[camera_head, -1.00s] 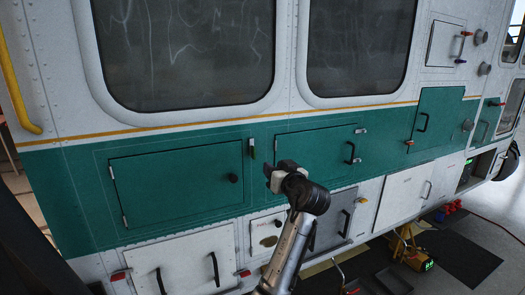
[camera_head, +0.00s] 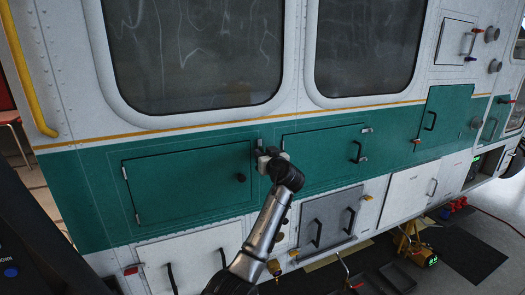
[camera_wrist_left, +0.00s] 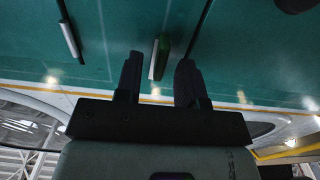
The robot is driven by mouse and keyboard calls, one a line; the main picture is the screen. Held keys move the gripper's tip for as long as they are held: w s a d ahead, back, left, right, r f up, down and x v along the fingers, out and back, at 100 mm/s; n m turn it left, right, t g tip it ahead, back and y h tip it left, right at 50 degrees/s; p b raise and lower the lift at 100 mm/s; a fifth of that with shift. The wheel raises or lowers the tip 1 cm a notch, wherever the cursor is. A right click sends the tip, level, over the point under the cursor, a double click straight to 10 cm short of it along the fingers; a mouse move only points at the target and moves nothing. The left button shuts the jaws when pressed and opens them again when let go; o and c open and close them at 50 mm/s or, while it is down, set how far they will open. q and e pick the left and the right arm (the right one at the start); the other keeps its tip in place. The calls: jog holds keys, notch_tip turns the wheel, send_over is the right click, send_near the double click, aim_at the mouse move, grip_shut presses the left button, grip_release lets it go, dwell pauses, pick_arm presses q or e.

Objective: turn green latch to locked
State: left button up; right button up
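The green latch (camera_wrist_left: 163,56) shows in the left wrist view as a narrow upright green bar with a pale side face, on the green side panel. It lies between the two dark fingers of my left gripper (camera_head: 265,155), with a gap on each side. The left gripper is open, and its fingers point at the panel. In the head view the gripper hides most or all of the latch. I cannot tell how deep the fingers reach along the latch. My right gripper is in neither view.
A green hatch (camera_head: 187,182) with a dark round knob (camera_head: 240,177) is left of my gripper. Another green hatch (camera_head: 318,155) with a black handle (camera_head: 358,151) is to the right. Windows (camera_head: 190,55) are above; white and grey doors are below.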

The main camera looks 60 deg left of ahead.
pick_arm(q)
jog(key=shift+w+a, duration=0.1)
jog(key=shift+a, duration=0.6)
jog(key=shift+c, duration=0.5)
grip_shut()
